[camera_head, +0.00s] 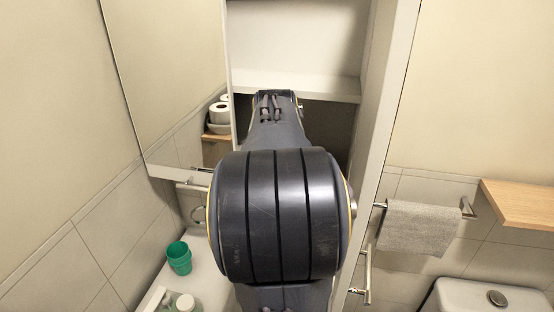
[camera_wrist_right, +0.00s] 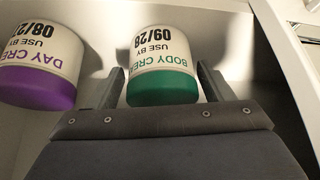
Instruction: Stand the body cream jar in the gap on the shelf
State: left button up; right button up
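The body cream jar (camera_wrist_right: 162,50) is in the right wrist view, with a white body and a green lid. Its printing is upside down in that picture. Whether the jar rests on the shelf is not clear. The day cream jar (camera_wrist_right: 40,60), white with a purple lid, stands to the left in that view, apart from the fingers. In the head view my right arm hides the gripper, both jars and the gap. My left gripper is not in view.
The open cabinet has a white shelf board (camera_head: 310,86) and a side wall (camera_head: 385,110). A mirror door (camera_head: 165,80) is at the left. A green cup (camera_head: 179,258) stands below on the left. A grey towel (camera_head: 420,228) and wooden shelf (camera_head: 525,203) are at the right.

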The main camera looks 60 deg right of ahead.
jog(key=shift+r, duration=0.15)
jog(key=shift+a+r, duration=0.15)
jog(key=shift+r, duration=0.1)
jog(key=b+v, duration=0.1)
jog(key=v, duration=0.5)
jog(key=shift+s+a+r, duration=0.15)
jog(key=shift+r, duration=0.15)
jog(key=shift+a+f, duration=0.1)
